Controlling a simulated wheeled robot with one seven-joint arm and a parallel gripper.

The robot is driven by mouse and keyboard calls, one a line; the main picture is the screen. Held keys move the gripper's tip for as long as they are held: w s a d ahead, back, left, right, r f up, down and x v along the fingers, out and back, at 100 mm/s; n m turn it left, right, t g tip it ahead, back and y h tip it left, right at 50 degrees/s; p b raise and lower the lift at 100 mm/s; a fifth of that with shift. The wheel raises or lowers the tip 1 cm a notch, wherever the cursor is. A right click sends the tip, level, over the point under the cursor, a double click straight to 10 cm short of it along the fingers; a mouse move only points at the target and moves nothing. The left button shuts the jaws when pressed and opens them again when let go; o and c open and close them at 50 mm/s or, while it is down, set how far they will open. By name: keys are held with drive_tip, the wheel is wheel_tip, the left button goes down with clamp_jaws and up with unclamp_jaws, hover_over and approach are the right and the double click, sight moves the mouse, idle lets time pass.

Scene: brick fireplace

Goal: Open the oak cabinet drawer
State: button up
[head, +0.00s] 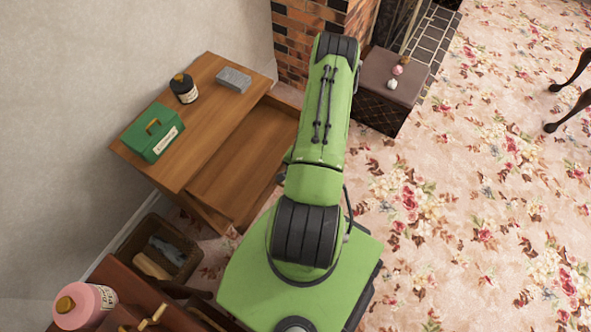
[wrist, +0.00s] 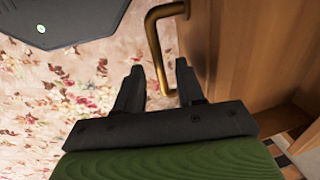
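The oak cabinet (head: 205,125) stands against the wall at the left of the head view. Its drawer (head: 250,150) is pulled well out, and its empty-looking inside shows. In the wrist view the drawer's wooden front (wrist: 205,45) carries a brass bar handle (wrist: 156,42). My gripper (wrist: 158,84) is open, its two dark fingers apart. The lower end of the handle shows between the fingertips; I cannot tell whether they touch it. In the head view my green arm hides the gripper and the handle.
A green box (head: 152,133), a dark bottle (head: 184,88) and a grey block (head: 234,79) stand on the cabinet top. A dark chest (head: 388,88) stands right of my arm by the brick fireplace. A basket (head: 158,252) is at the lower left. Carpet at the right is mostly clear.

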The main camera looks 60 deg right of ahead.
drive_tip(key=s+r+p, duration=0.3)
drive_tip(key=r+p, duration=0.1)
drive_tip(key=r, duration=1.1)
drive_tip(key=shift+r, duration=0.2)
drive_tip(key=w+a+r+n+p, duration=0.1)
drive_tip(key=w+a+r+n, duration=0.25)
drive_tip(key=r, duration=0.45)
drive_tip(key=w+a+r+n+t+h+p, duration=0.1)
drive_tip(key=w+a+r+n, duration=0.25)
drive_tip(key=r, duration=0.55)
drive_tip(key=w+a+r+n+p, duration=0.1)
drive_tip(key=w+a+r+n, duration=0.25)
drive_tip(key=r, duration=0.45)
drive_tip(key=s+a+r+n+t+p, duration=0.1)
drive_tip(key=s+a+r+n, duration=0.2)
drive_tip(key=a+r, duration=0.3)
drive_tip(key=s+a+r+n+t+y, duration=0.1)
drive_tip(key=s+a+r+n, duration=0.3)
drive_tip(key=s+a+r, duration=0.2)
wheel_tip(320, 180, up, 3)
drive_tip(key=shift+a+f+p, duration=0.1)
drive_tip(key=shift+a+p, duration=0.25)
drive_tip(key=shift+a, duration=0.45)
